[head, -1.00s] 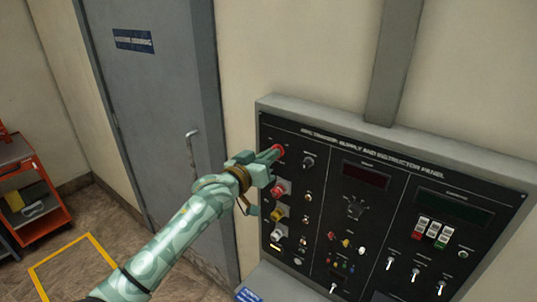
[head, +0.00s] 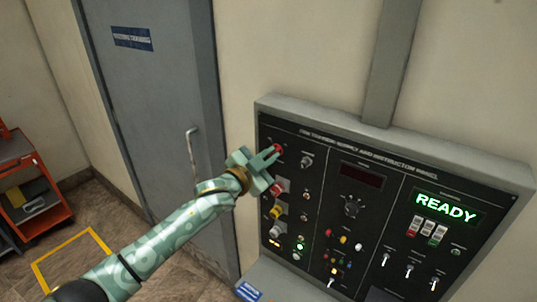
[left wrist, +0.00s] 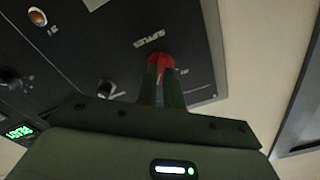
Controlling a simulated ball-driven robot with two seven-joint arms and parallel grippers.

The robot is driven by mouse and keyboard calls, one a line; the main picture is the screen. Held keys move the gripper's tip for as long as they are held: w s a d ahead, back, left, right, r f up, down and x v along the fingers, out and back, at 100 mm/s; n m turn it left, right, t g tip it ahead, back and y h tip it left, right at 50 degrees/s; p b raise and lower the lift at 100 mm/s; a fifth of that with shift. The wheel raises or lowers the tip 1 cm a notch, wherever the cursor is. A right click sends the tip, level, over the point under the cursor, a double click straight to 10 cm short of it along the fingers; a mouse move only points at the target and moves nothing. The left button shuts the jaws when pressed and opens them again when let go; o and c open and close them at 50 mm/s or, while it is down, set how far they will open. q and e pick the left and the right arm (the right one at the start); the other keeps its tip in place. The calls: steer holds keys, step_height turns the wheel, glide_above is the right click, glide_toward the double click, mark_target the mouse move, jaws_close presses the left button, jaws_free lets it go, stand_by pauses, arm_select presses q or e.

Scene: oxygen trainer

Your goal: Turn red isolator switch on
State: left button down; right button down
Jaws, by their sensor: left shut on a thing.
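The red isolator switch (head: 277,149) is a red knob at the top left of the black instructor panel. It shows in the left wrist view (left wrist: 160,60) between my fingertips. My left gripper (head: 270,156) is shut on this red switch, with its two green fingers on either side of it. The fingers hide part of the knob. The panel's right display (head: 447,207) is lit and reads READY in green. My right gripper is in neither view.
Below the switch are a larger red knob (head: 279,187), a yellow knob (head: 276,211) and several toggles and lamps. A grey door (head: 150,100) with a handle stands left of the panel. An orange cart (head: 38,195) is at far left.

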arm_select(q)
steer(key=shift+m, duration=0.8)
steer(key=shift+f, duration=0.1)
steer(key=c, duration=1.5)
jaws_free()
steer(key=b+v, duration=0.1)
steer(key=v, duration=1.5)
steer(key=shift+s, duration=0.15)
